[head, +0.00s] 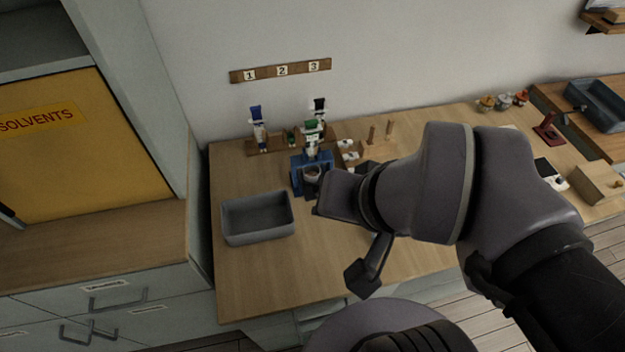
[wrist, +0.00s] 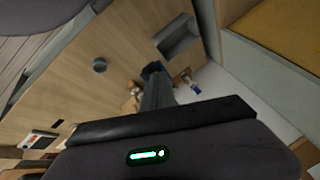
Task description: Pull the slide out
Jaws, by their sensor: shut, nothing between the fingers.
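A blue stand (head: 298,178) is on the wooden workbench, with a green-capped white tube (head: 313,135) upright at its top and a small round cup-like part (head: 312,173) at its front. I cannot pick out the slide for certain; it may be part of this stand. My gripper (head: 319,208) is just in front of and below the stand, and partly hides its lower right side. In the wrist view my gripper (wrist: 156,84) is a narrow dark shape, shut and empty, pointing toward the blue stand (wrist: 151,69). Whether it touches the stand is hidden.
A grey open bin (head: 258,237) stands left of the stand. Tubes in a wooden rack (head: 252,146) are behind it, below a numbered strip (head: 282,70). A grey round pot (wrist: 99,65) stands on the bench. Bare bench (head: 260,285) lies in front of the bin.

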